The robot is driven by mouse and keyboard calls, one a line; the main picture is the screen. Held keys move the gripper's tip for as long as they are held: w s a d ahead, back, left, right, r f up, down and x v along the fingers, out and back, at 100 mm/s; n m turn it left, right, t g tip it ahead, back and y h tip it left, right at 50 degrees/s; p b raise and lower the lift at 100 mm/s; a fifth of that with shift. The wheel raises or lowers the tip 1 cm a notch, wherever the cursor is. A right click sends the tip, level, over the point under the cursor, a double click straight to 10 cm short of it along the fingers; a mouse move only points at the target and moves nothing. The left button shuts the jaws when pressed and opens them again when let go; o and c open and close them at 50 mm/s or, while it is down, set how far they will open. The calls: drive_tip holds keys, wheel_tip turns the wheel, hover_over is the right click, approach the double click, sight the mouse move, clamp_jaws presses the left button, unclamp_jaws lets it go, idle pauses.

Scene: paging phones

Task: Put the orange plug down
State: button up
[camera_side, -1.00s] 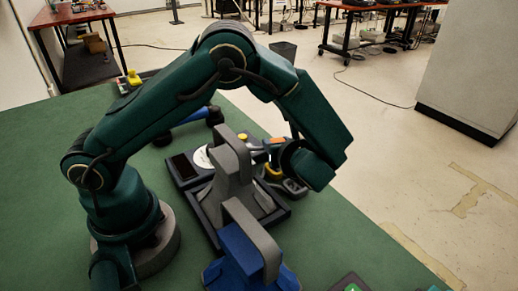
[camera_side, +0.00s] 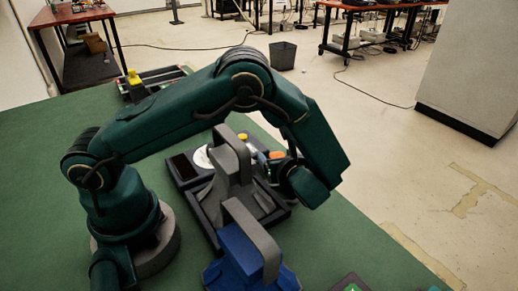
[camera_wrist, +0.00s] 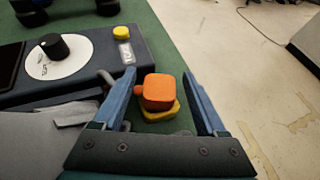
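The orange plug (camera_wrist: 158,90) sits between the two fingers of my gripper (camera_wrist: 159,82) in the wrist view. A gap shows on each side of it, so my gripper is open around it. A yellow piece (camera_wrist: 161,113) shows directly under the plug; whether the plug is seated in it cannot be told. In the side view the plug (camera_side: 277,155) is a small orange patch beside my gripper (camera_side: 283,167), whose fingers are mostly hidden there.
A dark phone base (camera_wrist: 85,62) with a black knob (camera_wrist: 54,46) on a white dial and a yellow button (camera_wrist: 121,32) lies left of the plug. A grey handset (camera_side: 232,165) and a blue phone (camera_side: 240,255) stand nearby. The green table's edge is close on the right.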

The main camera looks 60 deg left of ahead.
drive_tip(key=shift+r, duration=0.25)
drive_tip(key=v, duration=1.2)
idle(1.0)
